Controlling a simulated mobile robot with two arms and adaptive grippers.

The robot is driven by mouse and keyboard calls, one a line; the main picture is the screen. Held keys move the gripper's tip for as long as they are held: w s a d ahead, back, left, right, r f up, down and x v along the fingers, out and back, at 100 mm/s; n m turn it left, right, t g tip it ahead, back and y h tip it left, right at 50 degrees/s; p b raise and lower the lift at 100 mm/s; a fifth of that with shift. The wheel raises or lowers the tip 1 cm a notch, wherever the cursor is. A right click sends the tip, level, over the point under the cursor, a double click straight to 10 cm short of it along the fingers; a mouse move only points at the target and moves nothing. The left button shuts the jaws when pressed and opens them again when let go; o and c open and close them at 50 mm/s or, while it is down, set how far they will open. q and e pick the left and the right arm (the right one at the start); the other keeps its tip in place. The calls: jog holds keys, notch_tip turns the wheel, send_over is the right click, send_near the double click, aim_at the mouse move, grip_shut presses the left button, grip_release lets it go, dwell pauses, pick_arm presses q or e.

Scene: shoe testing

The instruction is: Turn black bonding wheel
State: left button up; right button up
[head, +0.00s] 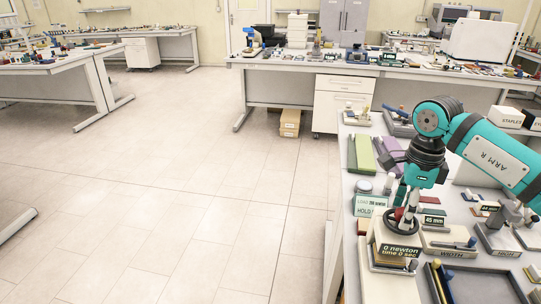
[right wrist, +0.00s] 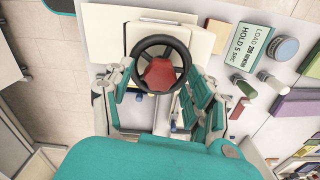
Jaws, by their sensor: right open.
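The black bonding wheel (right wrist: 161,42) has a red hub and faces the right wrist camera. In the head view the wheel (head: 391,222) shows small and partly covered on top of a cream device labelled "0 newton, time 0 sec" (head: 397,251). My right gripper (head: 408,207) points down at the wheel from above. In the right wrist view its teal and grey fingers (right wrist: 157,82) are spread, one on each side of the wheel's lower part. Nothing is held. I cannot tell whether the fingertips touch the rim. My left gripper is out of view.
Labelled blocks, a width gauge (head: 449,243) and a dark tray (head: 480,284) crowd the right-hand table. Green (head: 361,155) and purple pads lie further back. Open floor (head: 200,190) lies left.

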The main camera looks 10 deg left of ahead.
jog(key=m+p, duration=0.1)
jog(key=m, duration=0.4)
jog(key=shift+r+m+p, duration=0.15)
jog(key=shift+m+p, duration=0.15)
jog(key=shift+p, duration=0.05)
jog(key=m+p, duration=0.2)
jog(key=m, duration=0.2)
jog(key=m+p, duration=1.4)
jog(key=shift+r+m, duration=0.15)
jog(key=shift+m, duration=0.25)
jog(key=shift+r+b, duration=0.25)
jog(key=shift+b, duration=0.35)
notch_tip(320, 180, up, 16)
jog(key=b, duration=0.6)
jog(key=s+a+f+n+g+y, duration=0.1)
jog(key=s+a+f+n+y, duration=0.15)
jog(key=a, duration=0.55)
jog(key=s+a+f+n+y, duration=0.1)
jog(key=a+f+y, duration=0.25)
jog(key=a, duration=0.35)
jog(key=s+a+r+y, duration=0.1)
jog(key=s+a+y, duration=0.1)
jog(key=a+y, duration=0.2)
jog(key=s+a+r+n+y, duration=0.1)
jog(key=s+a+r+y, duration=0.1)
jog(key=a, duration=0.6)
jog(key=shift+s+a+g+y, duration=0.35)
jog(key=shift+s+y, duration=0.35)
jog(key=shift+y, duration=0.5)
jog(key=shift+d, duration=0.1)
